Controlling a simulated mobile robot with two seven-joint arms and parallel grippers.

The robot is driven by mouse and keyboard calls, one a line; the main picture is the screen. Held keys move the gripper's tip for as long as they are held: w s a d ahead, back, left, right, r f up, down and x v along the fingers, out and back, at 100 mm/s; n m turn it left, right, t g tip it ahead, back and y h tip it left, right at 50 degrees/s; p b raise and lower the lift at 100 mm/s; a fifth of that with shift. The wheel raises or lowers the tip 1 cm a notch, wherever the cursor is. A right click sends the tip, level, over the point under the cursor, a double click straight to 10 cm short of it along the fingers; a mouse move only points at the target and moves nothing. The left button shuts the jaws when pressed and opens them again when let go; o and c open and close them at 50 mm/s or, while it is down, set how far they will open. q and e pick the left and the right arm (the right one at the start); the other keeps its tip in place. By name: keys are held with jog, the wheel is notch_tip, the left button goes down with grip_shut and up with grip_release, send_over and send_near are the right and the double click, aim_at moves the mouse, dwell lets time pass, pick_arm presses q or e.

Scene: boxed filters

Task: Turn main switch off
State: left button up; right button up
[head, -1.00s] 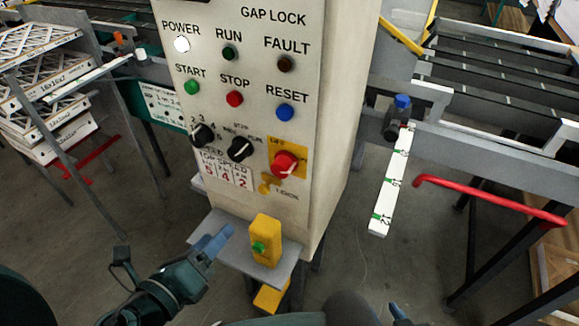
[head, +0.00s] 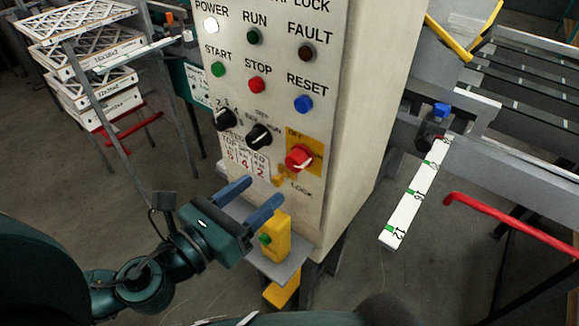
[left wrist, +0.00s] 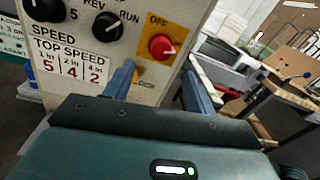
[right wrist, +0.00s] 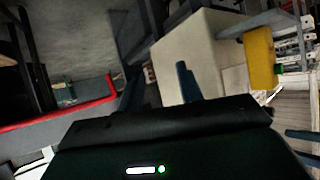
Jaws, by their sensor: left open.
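The main switch (head: 299,158) is a red round knob on a yellow plate at the panel's lower right. OFF is printed at the plate's upper left. The knob's white mark slants and does not point straight at OFF. In the left wrist view the knob (left wrist: 161,46) shows just beyond and above the fingertips. My left gripper (head: 263,192) is open and empty, its blue fingers pointing at the panel, below and left of the knob. My right gripper (right wrist: 158,75) is open and empty in its wrist view, away from the switch.
Black selector knobs (head: 259,135) sit left of the switch, with a small yellow lock tab (head: 279,181) below. A yellow box with a green button (head: 277,240) stands on a shelf under the panel. The POWER lamp (head: 211,25) is lit white. A red bar (head: 510,222) is at right.

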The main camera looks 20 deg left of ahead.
aim_at(291, 165)
pick_arm(q)
jog(key=p+x, duration=0.2)
jog(key=x, duration=0.5)
jog(key=shift+w+d+r, duration=0.1)
jog(key=shift+w+d, duration=0.15)
jog(key=shift+w, duration=0.1)
jog(key=shift+w+d+p, duration=0.2)
jog(key=shift+w+p, duration=0.1)
jog(key=shift+w, duration=0.1)
pick_arm(e)
jog(key=shift+d+r+h, duration=0.2)
jog(key=shift+d+h, duration=0.1)
jog(key=shift+d, duration=0.25)
pick_arm(q)
jog(key=shift+c, duration=0.6)
jog(key=c, duration=0.9)
pick_arm(e)
jog(key=shift+r, duration=0.15)
